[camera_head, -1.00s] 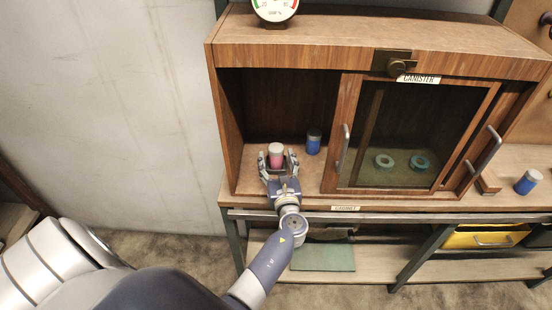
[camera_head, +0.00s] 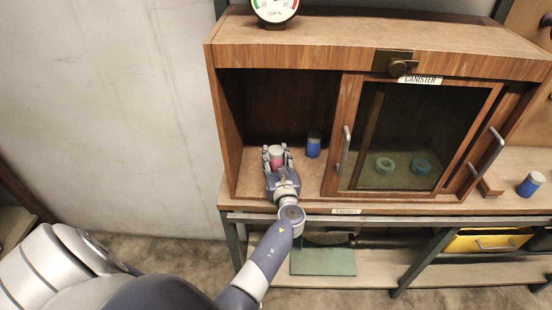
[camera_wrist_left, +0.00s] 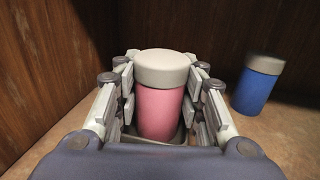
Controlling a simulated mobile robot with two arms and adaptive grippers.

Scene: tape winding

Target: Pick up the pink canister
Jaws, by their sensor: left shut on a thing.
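The pink canister (camera_head: 276,158) has a light grey lid and stands upright inside the open left part of the wooden cabinet. My left gripper (camera_head: 277,155) is shut on it, with a finger on each side. The left wrist view shows the pink canister (camera_wrist_left: 160,105) between the finger pads, its lid clear above them. Its lower end is partly hidden by the gripper. I cannot tell whether its base touches the cabinet floor. My right gripper is not in view.
A blue canister (camera_head: 313,145) with a grey lid stands just right of the gripper; it also shows in the left wrist view (camera_wrist_left: 256,88). The glass cabinet door (camera_head: 415,135) covers two teal rings. Another blue canister (camera_head: 530,184) stands outside, at the right.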

